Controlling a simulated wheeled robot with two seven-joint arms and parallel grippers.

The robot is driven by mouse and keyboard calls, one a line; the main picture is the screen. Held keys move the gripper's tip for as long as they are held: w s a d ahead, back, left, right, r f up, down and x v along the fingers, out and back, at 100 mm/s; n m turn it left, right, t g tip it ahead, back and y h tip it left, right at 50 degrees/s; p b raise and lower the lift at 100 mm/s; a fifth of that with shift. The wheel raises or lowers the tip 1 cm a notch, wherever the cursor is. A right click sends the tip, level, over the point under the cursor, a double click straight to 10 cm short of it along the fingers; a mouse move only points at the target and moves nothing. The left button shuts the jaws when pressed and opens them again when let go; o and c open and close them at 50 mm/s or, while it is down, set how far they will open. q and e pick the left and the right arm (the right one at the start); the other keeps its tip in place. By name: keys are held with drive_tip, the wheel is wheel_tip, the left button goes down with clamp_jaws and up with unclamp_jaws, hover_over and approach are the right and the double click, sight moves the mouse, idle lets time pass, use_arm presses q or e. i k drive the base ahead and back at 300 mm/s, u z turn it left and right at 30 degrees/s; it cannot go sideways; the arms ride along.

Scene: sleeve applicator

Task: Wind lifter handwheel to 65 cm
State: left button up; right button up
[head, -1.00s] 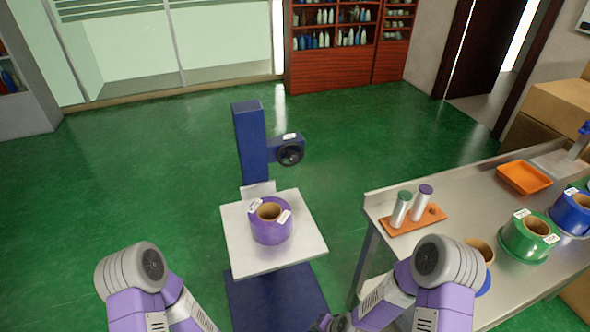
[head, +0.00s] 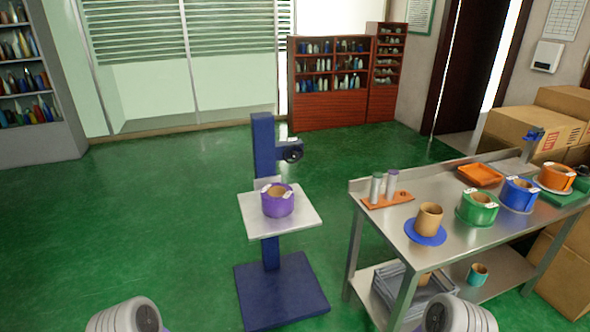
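The lifter is a blue column (head: 264,145) on a flat blue base (head: 280,290), standing on the green floor. The lifter's white platform (head: 300,220) is at about mid-height and carries a purple sleeve roll (head: 278,202) with white labels. No height scale is readable. Only the rounded tops of my arms show at the bottom edge. Both of my grippers are out of view.
A steel table (head: 440,262) stands right of the lifter, holding a brown core on a blue disc (head: 426,224), a green roll (head: 478,208), a blue roll (head: 518,196) and an orange tray (head: 480,174). A grey crate (head: 400,285) is on its lower shelf. Floor left of the lifter is clear.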

sight(294, 155)
drive_tip(key=u, duration=0.8)
drive_tip(key=i, duration=1.35)
drive_tip(key=z, duration=0.25)
